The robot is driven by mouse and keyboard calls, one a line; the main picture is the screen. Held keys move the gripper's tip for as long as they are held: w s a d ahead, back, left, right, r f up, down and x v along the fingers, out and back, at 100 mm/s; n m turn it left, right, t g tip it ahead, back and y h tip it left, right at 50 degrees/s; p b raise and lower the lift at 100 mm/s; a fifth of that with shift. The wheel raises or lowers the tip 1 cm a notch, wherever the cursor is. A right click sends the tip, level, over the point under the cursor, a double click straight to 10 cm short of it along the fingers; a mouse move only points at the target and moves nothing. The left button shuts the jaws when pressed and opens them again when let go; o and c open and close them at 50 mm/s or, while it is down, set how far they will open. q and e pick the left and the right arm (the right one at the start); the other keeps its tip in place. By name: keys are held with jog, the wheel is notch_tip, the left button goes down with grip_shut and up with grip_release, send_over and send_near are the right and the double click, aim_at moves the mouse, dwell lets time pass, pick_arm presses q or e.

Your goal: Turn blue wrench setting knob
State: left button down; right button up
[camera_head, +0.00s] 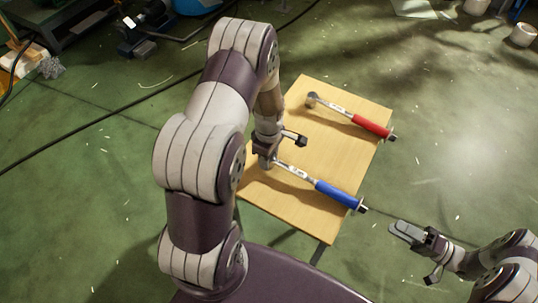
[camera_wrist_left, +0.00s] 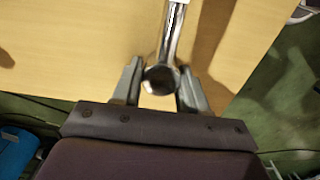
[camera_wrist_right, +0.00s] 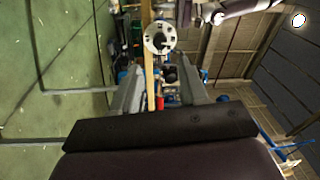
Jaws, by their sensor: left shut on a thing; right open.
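The blue-handled wrench (camera_head: 334,194) lies across the near part of the wooden table, its handle end jutting past the right edge. My left gripper (camera_head: 266,160) is shut on the wrench's round metal head, which shows between the fingers in the left wrist view (camera_wrist_left: 161,80). The setting knob (camera_head: 360,207) is at the handle's free end; in the right wrist view it seems to be the silver disc (camera_wrist_right: 159,37), seen end-on above the fingertips. My right gripper (camera_head: 406,232) is open and empty, to the right of the knob and apart from it.
A red-handled wrench (camera_head: 370,126) lies on the far part of the table (camera_head: 322,98), its end over the right edge. The green floor right of the table is clear around my right gripper. A black cable (camera_head: 100,122) runs along the floor at left.

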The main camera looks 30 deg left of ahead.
aim_at(362, 208)
jog(key=shift+o, duration=0.2)
jog(key=a+r+n+g+h, duration=0.1)
jog(key=a+n+g, duration=0.1)
jog(key=a+n, duration=0.6)
jog(key=shift+w+a, duration=0.2)
jog(key=shift+a, duration=0.55)
grip_shut()
